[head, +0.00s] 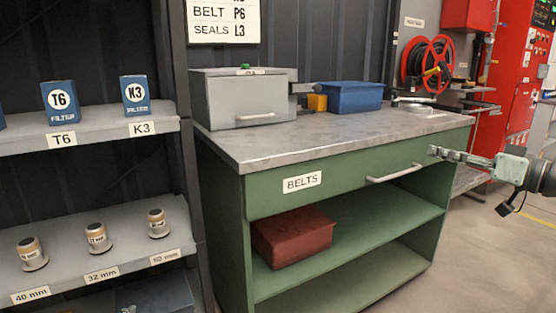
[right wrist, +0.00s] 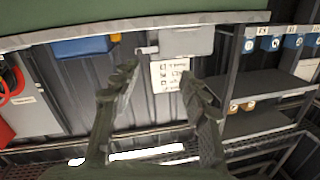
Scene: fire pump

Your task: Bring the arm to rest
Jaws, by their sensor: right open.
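My right gripper (head: 436,152) comes in from the right edge in the head view, in front of the right end of the green workbench (head: 232,190). It points left, near the handle (head: 394,173) of the drawer labelled BELTS; I cannot tell exactly how far apart they are. In the right wrist view the two fingers of my right gripper (right wrist: 158,76) are spread apart with nothing between them. Beyond them are a dark wall and a white sheet (right wrist: 171,74). The drawer looks shut. My left gripper is not in view.
A grey box (head: 240,97), a blue bin (head: 353,97) and a yellow item (head: 317,103) stand on the bench top. A red box (head: 293,236) lies on the shelf below. Shelves (head: 90,137) with filters stand at left, a red hose reel (head: 428,64) behind. Floor at right is clear.

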